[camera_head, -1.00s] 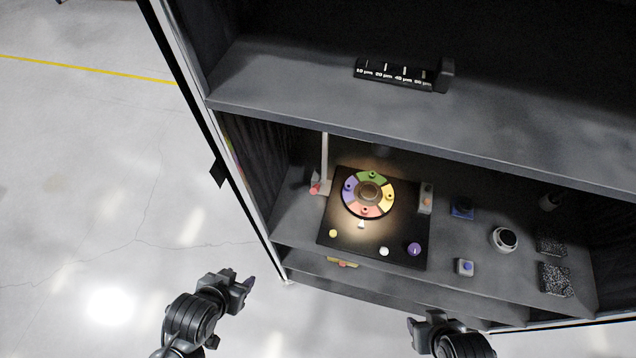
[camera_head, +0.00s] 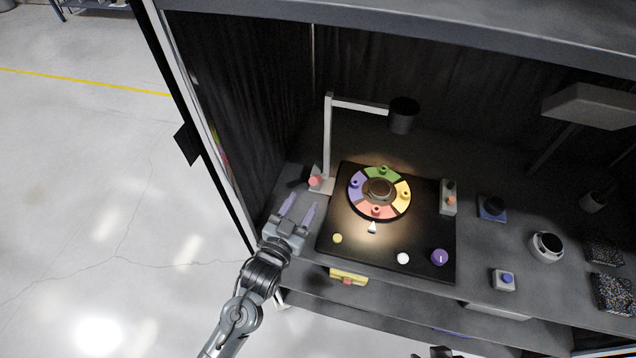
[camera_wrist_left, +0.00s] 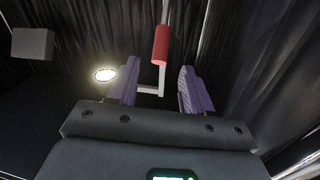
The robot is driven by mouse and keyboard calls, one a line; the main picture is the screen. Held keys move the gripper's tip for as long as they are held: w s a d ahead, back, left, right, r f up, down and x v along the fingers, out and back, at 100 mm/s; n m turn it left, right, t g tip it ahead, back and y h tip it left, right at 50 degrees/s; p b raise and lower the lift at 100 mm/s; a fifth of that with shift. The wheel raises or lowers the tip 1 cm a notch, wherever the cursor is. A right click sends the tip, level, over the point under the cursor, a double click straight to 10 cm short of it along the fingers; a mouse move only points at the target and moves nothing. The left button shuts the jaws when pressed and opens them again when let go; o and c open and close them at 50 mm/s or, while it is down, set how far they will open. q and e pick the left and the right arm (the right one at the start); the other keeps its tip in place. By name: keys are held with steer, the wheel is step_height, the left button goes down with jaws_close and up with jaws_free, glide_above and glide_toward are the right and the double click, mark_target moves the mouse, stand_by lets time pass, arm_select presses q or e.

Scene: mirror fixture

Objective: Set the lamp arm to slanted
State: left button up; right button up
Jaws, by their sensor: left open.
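The lamp has a pale upright post (camera_head: 328,140) and a pale arm (camera_head: 358,106) standing out roughly level to the right. A black shade (camera_head: 403,115) hangs at its end, and its lit disc shows in the left wrist view (camera_wrist_left: 104,74). A red grip (camera_head: 315,181) is by the post's foot; a red cylinder (camera_wrist_left: 161,45) on a pale bar shows in the left wrist view. My left gripper (camera_head: 299,207) is open and empty, left of and nearer than the post, apart from it. My right gripper (camera_head: 437,352) barely shows at the bottom edge.
A black board (camera_head: 340,215) carries a colored dial (camera_head: 378,191) with several small knobs. A small grey switch box (camera_head: 448,198), a blue-based knob (camera_head: 492,208) and a white round device (camera_head: 546,246) stand to the right. The cabinet side wall is close on the left.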

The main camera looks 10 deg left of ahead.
arm_select(q)
steer(key=x, duration=1.1)
jaws_close()
